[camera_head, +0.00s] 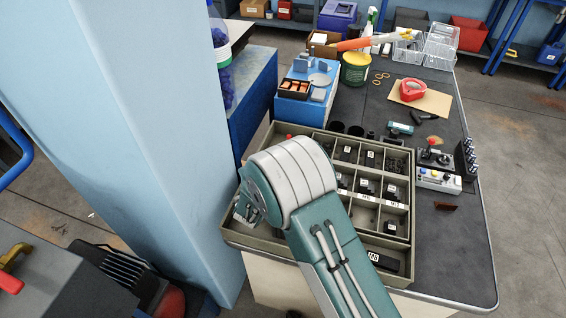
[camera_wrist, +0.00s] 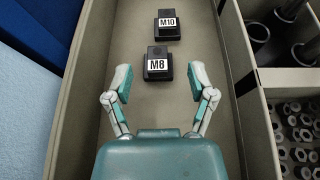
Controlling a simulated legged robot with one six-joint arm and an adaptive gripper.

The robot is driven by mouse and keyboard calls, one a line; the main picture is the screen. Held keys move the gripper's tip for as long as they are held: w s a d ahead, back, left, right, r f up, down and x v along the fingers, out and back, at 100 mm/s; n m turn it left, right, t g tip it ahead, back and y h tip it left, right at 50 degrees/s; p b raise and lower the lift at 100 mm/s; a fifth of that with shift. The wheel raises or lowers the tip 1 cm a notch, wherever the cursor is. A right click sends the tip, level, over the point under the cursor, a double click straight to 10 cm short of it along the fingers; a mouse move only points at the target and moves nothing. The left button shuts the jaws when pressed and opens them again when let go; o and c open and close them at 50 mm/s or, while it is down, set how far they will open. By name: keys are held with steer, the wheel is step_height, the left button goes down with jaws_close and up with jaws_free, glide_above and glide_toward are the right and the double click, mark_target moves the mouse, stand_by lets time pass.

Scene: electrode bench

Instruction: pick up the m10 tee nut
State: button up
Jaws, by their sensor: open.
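The M10 tee nut (camera_wrist: 167,24) is a dark stepped block with a white label. It lies near the top of the wrist view in a long beige compartment (camera_wrist: 105,35). A similar block labelled M8 (camera_wrist: 158,65) lies just below it, nearer to me. My gripper (camera_wrist: 160,85) is open and empty, with its teal-padded fingers spread to either side of the M8 block's near end. The M10 block is beyond the fingertips. In the head view my arm covers the gripper, and I cannot make out this M10 block there.
The beige divided tray (camera_head: 290,252) holds dark labelled parts. In the wrist view, a divider wall (camera_wrist: 245,90) stands right of my fingers, with tubes and hex nuts (camera_wrist: 300,130) beyond. A blue pillar (camera_head: 125,120) stands left of the tray.

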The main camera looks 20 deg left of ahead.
steer(key=x, duration=0.4)
steer(key=d+x, duration=0.1)
steer(key=x, duration=0.1)
steer(key=shift+w+r, duration=0.2)
steer(key=shift+w, duration=0.15)
steer(key=shift+w+a+f, duration=0.1)
steer(key=shift+w+f, duration=0.1)
steer(key=shift+w, duration=0.2)
jaws_close()
